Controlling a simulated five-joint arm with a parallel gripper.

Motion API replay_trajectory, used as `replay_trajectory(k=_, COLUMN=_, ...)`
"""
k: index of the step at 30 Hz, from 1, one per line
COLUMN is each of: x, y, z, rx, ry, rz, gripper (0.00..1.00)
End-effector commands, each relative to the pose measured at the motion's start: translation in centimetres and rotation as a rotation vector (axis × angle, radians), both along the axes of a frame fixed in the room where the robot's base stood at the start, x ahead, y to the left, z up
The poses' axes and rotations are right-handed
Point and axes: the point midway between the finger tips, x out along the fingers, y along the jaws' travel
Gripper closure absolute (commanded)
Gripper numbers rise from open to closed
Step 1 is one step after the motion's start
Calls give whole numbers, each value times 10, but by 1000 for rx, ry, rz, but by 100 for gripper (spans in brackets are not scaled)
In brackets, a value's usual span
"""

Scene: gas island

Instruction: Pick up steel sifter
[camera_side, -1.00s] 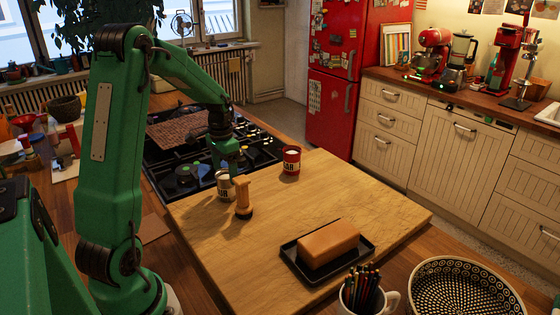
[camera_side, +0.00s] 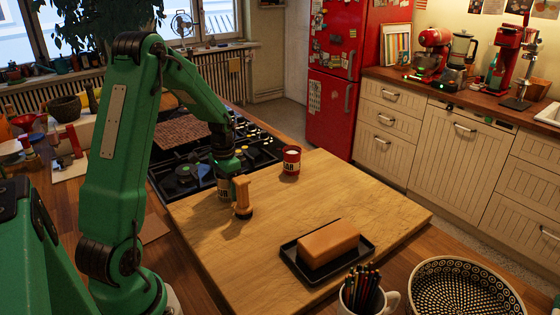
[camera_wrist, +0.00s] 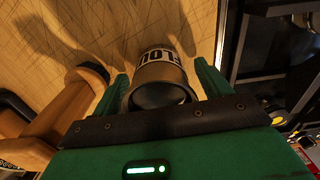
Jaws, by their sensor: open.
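The steel sifter is a grey metal can with a white band of dark letters, standing on the wooden board in the side view (camera_side: 224,195). Its upper part is hidden by my gripper (camera_side: 227,174). In the wrist view the steel sifter (camera_wrist: 161,85) sits between the two green fingers of my gripper (camera_wrist: 163,82), its open dark mouth towards the palm. The fingers are open, one on each side of it. I cannot tell whether either finger touches it.
A wooden mill-like object (camera_side: 243,200) stands close beside the sifter, also in the wrist view (camera_wrist: 62,118). A red can (camera_side: 291,160) stands behind, near the black stove (camera_side: 262,151). A brown block lies on a black tray (camera_side: 290,254). The board's middle is clear.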

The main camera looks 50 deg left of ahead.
Motion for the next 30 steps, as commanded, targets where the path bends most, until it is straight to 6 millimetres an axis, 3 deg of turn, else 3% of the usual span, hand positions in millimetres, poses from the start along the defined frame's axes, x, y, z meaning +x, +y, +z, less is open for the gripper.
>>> replay_trajectory(k=11, x=0, y=0, z=0, rx=0, ry=-1, rz=0, gripper=23)
replay_trajectory(k=18, x=0, y=0, z=1, rx=1, ry=-1, rz=0, gripper=64)
replay_trajectory(k=30, x=1, y=1, z=6, rx=2, ry=-3, rz=0, gripper=64)
